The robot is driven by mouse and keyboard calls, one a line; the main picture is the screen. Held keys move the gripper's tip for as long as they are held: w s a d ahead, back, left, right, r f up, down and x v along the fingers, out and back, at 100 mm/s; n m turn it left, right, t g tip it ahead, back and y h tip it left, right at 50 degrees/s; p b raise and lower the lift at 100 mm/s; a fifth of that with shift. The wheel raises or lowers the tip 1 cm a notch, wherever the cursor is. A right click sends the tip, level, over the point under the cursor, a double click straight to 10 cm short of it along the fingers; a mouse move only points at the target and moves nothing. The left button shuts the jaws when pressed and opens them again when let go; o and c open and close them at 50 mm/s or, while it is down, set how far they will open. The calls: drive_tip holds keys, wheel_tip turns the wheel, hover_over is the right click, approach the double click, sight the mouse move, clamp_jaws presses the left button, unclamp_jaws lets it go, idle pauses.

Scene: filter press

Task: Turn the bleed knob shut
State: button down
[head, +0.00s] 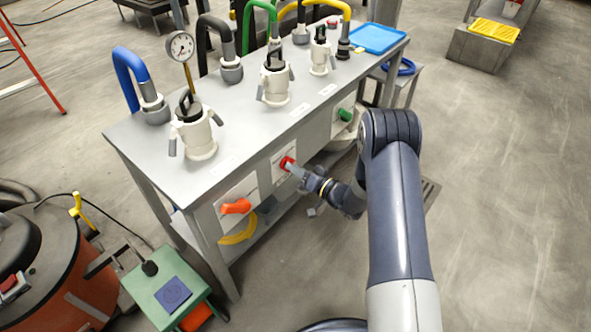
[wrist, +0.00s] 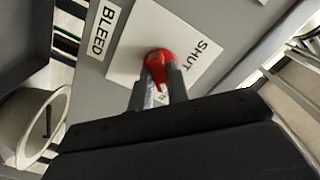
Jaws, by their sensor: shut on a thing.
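The bleed knob is red (head: 287,162) and sits on a white plate on the front panel of the grey bench. In the wrist view the red knob (wrist: 158,62) is between the two fingers of my gripper (wrist: 160,88), which is shut on it. A label reading BLEED (wrist: 102,32) is on the panel to its left, and the word SHUT (wrist: 195,55) is printed on the plate at the knob's upper right. Part of another word on the plate is hidden behind the fingers. In the head view my gripper (head: 296,170) reaches the knob from the right.
An orange handle (head: 236,206) is left of the knob on the same panel, and a green knob (head: 345,114) is to the right. White couplings (head: 197,135) and coloured hoses stand on the bench top. A green stool (head: 165,288) stands at the lower left.

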drive_tip(key=shift+f, duration=0.1)
drive_tip(key=n+b, duration=1.7)
drive_tip(key=b, duration=0.1)
drive_tip(key=shift+b, duration=0.35)
drive_tip(key=shift+n, duration=0.4)
drive_tip(key=c, duration=1.4)
unclamp_jaws()
drive_tip(key=shift+o, duration=0.2)
drive_tip(key=shift+d, duration=0.1)
